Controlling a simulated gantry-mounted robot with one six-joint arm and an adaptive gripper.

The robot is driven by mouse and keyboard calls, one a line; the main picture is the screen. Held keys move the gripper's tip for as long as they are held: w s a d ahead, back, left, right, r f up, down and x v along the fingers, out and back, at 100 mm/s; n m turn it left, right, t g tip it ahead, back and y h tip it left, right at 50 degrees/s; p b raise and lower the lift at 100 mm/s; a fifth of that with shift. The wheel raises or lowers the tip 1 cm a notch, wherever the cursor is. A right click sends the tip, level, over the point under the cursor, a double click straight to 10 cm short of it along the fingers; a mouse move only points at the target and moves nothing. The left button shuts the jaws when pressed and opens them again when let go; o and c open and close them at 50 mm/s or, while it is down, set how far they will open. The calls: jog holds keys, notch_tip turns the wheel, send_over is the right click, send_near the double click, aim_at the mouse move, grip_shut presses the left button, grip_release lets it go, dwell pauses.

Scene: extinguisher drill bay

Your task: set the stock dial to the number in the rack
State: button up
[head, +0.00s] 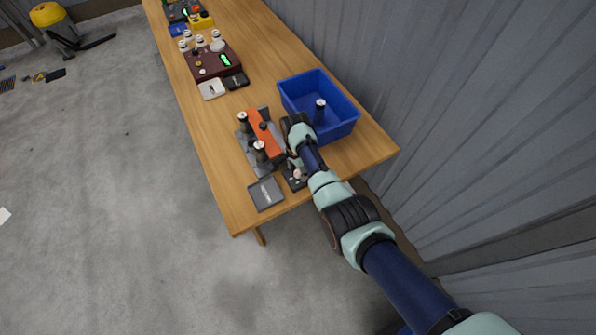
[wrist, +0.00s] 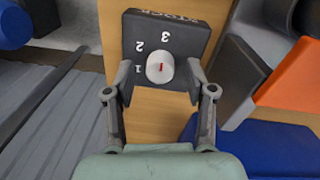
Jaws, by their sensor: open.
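The stock dial (wrist: 195,35) is a dark box with a white knob (wrist: 160,68) and the numbers 1, 2 and 3. The red mark on the knob lies along the direction of the 3; which end is the pointer I cannot tell. My gripper (wrist: 159,78) is open, one finger on each side of the knob, with no clear contact. In the head view the dial (head: 297,182) sits at the table's near end, partly behind my arm. The orange and grey rack (head: 268,139) holds two dark cylinders with pale tops (head: 243,121) (head: 260,151).
A blue bin (head: 345,128) with one dark cylinder (head: 320,110) stands right of the rack. A grey plate (head: 266,194) lies left of the dial. A dark red box with a green display (head: 213,62) stands farther up the table (head: 215,150). A corrugated wall runs along the right.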

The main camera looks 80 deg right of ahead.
jog(key=shift+f, duration=0.1)
grip_shut()
dwell(0.4)
jog(key=n+p, duration=0.1)
jog(key=n, duration=0.4)
jog(key=shift+n, duration=0.3)
jog(key=n+p, duration=0.1)
jog(key=n, duration=0.5)
jog(key=shift+h, duration=0.3)
grip_release()
